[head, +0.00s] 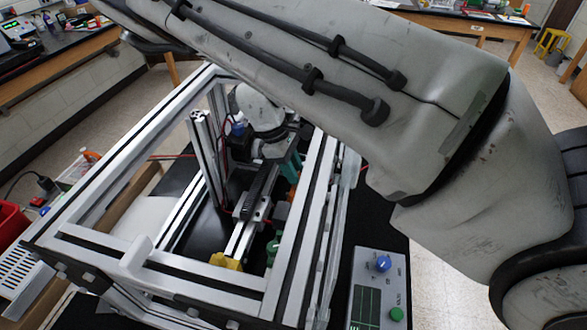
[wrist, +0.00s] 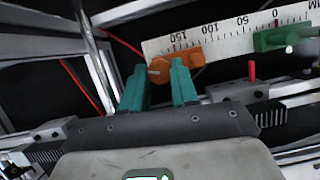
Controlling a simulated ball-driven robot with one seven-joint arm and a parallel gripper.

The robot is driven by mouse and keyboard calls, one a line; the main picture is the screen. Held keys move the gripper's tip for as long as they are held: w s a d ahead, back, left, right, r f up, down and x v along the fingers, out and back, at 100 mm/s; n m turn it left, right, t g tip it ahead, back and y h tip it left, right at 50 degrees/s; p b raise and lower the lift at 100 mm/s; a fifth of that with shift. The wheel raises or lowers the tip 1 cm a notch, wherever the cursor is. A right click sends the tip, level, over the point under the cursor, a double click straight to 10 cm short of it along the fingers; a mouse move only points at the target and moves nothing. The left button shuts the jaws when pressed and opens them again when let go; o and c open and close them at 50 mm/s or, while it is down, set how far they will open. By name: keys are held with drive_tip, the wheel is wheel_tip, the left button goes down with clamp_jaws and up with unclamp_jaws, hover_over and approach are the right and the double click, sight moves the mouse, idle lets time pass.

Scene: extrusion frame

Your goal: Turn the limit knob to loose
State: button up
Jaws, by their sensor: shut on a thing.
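The orange limit knob (wrist: 160,70) has a pale pointer line and sits on an orange block (wrist: 192,56) beside the white scale, near its 150 and 100 marks. In the wrist view the teal fingers of my gripper (wrist: 159,72) are on either side of the knob, shut on it. In the head view my gripper (head: 293,162) reaches down inside the frame, and a bit of orange (head: 292,191) shows below it. The knob's contact faces are partly hidden by the fingers. I cannot read any loose or tight marking.
Aluminium bars (head: 155,255) of the frame surround my gripper closely. A green slider (wrist: 285,38) sits by the scale's 0 end, and a red pin (wrist: 252,70) stands nearby. A control box (head: 378,290) with a blue knob (head: 383,264) is outside the frame at right.

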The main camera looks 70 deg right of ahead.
clamp_jaws()
drive_tip(key=shift+n, duration=0.3)
drive_tip(key=n+b, duration=0.1)
drive_tip(key=n+h+b, duration=0.1)
drive_tip(key=b, duration=0.1)
drive_tip(key=n+b, duration=0.1)
drive_tip(key=n, duration=0.1)
drive_tip(key=shift+a+f+t+h, duration=0.2)
drive_tip(key=shift+f+t+h, duration=0.1)
drive_tip(key=shift+h, duration=0.1)
drive_tip(key=n+b, duration=0.2)
drive_tip(key=b, duration=0.1)
drive_tip(key=shift+h, duration=0.3)
drive_tip(key=shift+r+n+t+b, duration=0.2)
drive_tip(key=shift+n+t+b, duration=0.25)
drive_tip(key=shift+b, duration=0.3)
drive_tip(key=shift+s+r+n, duration=0.1)
drive_tip(key=shift+n, duration=0.15)
drive_tip(key=o, duration=0.7)
unclamp_jaws()
drive_tip(key=shift+a, duration=0.1)
